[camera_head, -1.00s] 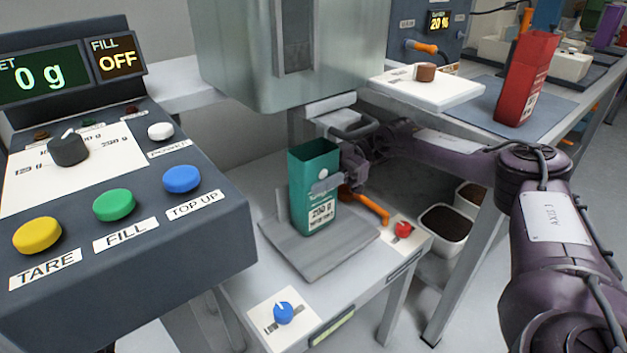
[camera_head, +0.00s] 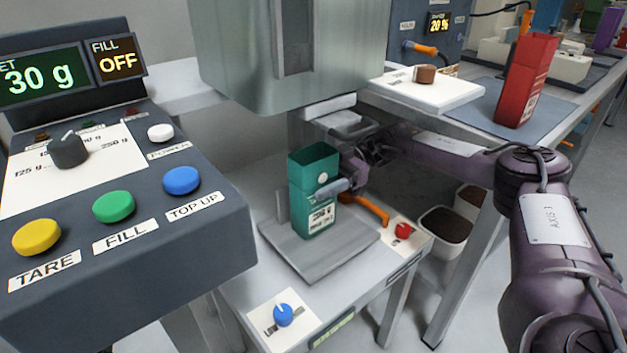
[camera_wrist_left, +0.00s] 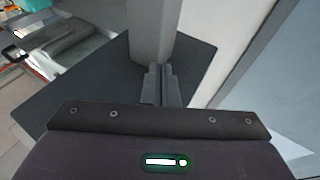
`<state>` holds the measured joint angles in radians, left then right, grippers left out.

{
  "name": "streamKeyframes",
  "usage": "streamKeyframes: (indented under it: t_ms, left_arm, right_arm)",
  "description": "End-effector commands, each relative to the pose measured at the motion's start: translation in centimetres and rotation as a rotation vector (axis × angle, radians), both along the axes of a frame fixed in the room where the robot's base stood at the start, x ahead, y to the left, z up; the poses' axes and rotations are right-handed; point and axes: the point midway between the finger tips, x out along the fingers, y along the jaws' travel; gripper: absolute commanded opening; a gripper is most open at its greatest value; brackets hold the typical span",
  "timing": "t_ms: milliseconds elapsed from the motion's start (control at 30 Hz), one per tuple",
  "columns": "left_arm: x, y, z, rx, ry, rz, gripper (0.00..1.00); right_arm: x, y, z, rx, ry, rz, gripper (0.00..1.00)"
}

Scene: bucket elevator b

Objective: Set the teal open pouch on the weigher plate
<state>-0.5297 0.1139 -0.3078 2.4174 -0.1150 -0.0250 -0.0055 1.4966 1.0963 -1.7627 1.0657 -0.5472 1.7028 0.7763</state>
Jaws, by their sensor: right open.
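The teal open pouch (camera_head: 313,188) stands upright on the grey weigher plate (camera_head: 305,258) in the head view, its open top under the hopper. A white weight label shows low on its front. My right gripper (camera_head: 332,187) is open at the pouch's right side, with a finger across its front edge; whether it touches is unclear. The far finger is hidden. In the left wrist view my left gripper's fingers (camera_wrist_left: 162,86) look closed together with nothing between them. A teal patch and part of the plate area show at that view's upper left.
The metal hopper (camera_head: 290,50) hangs above the plate. The control box (camera_head: 120,220) at left has buttons, a dial and a display (camera_head: 45,77) reading 30 g. An orange lever (camera_head: 368,208) and red knob (camera_head: 403,230) sit right of the plate. A red pouch (camera_head: 526,80) stands behind.

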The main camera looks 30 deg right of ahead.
Motion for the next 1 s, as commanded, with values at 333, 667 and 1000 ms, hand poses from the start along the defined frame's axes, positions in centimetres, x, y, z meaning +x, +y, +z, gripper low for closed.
streamKeyframes:
  t_ms: [333,667,1000]
  left_arm:
    - [0.2,-0.3,-3.4,0.058,0.145,-0.005,0.0]
    - [0.2,-0.3,-3.1,0.053,0.132,-0.005,0.0]
    - [0.2,-0.3,-3.0,0.052,0.13,-0.005,0.0]
  right_arm:
    - [0.5,-5.2,0.1,-0.002,-0.001,-0.001,0.73]
    - [0.6,-7.5,0.0,-0.001,0.0,0.0,0.73]
    - [0.6,-7.5,0.0,0.0,0.0,0.001,0.73]
